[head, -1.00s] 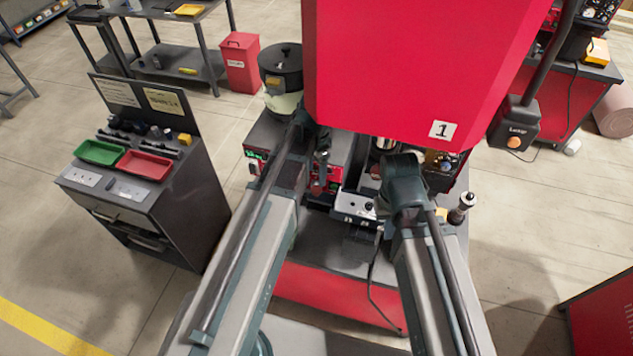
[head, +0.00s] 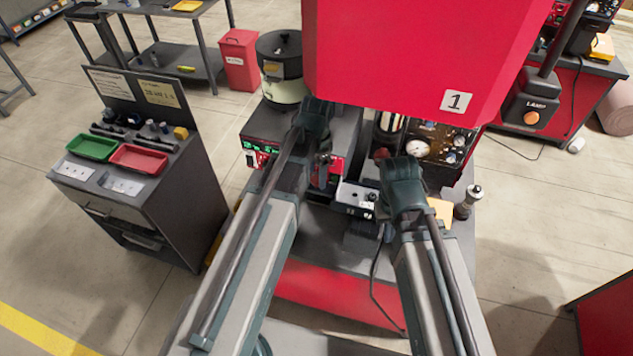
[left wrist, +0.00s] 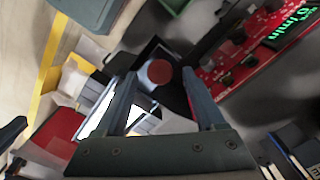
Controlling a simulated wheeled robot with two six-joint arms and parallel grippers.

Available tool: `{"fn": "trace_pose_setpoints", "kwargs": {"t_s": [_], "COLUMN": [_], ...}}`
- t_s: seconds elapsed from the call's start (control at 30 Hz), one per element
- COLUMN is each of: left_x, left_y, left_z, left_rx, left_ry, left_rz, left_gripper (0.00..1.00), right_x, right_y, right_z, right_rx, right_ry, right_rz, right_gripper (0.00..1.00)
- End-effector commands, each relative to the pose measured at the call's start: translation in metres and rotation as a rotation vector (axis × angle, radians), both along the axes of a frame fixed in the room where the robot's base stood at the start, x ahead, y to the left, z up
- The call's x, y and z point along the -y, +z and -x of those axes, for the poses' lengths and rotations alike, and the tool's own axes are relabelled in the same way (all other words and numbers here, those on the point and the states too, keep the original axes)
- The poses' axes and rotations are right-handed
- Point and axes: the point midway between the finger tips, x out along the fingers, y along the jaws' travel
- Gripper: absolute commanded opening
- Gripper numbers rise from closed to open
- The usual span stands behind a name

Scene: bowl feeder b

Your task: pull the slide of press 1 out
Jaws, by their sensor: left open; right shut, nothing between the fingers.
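Press 1 (head: 400,60) is the large red machine marked with a 1; its lower front shows a gauge panel. My left gripper (head: 320,172) is low in front of the press, beside the feeder's red control panel. In the left wrist view its fingers (left wrist: 160,98) are apart, with a round red knob (left wrist: 159,72) over a dark plate showing between them. I cannot tell whether the fingers touch the knob, or be sure it belongs to the slide. My right gripper (head: 388,165) is near the gauge panel, its fingers mostly hidden by my wrist.
A bowl feeder (head: 281,70) stands behind my left arm. A light grey block with holes (head: 355,196) sits between my arms. A cart with a green tray (head: 92,147) and a red tray (head: 139,157) stands left.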

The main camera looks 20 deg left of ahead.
Motion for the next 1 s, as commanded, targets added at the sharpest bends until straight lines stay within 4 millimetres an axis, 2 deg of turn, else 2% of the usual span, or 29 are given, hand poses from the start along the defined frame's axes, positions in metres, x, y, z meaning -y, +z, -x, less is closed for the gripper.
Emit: {"fn": "trace_pose_setpoints", "kwargs": {"t_s": [0.03, 0.1, 0.4, 0.8, 1.0], "left_x": [0.0000, 0.0000, -0.0001, -0.0001, 0.0000], "left_y": [-0.0088, -0.0113, -0.0105, -0.0105, -0.0105], "left_z": [0.0000, 0.0000, -0.0001, -0.0001, 0.0000], "left_rx": [0.000, 0.000, 0.000, 0.000, 0.000], "left_ry": [0.000, 0.000, 0.000, 0.000, 0.000], "left_rz": [0.000, 0.000, 0.000, 0.000, 0.000], "left_gripper": [0.71, 0.71, 0.71, 0.00, 0.00], "right_x": [0.0000, -0.0001, -0.0001, 0.0000, 0.0000], "right_y": [-0.0089, -0.0113, -0.0105, -0.0105, -0.0106], "right_z": [-0.0001, -0.0001, -0.0002, -0.0001, -0.0001], "right_rx": [0.000, 0.001, 0.001, 0.000, 0.000], "right_ry": [-0.001, -0.001, -0.001, -0.001, -0.001], "right_rz": [0.000, 0.000, 0.000, 0.000, 0.000], "right_gripper": [0.00, 0.00, 0.00, 0.00, 0.00]}}
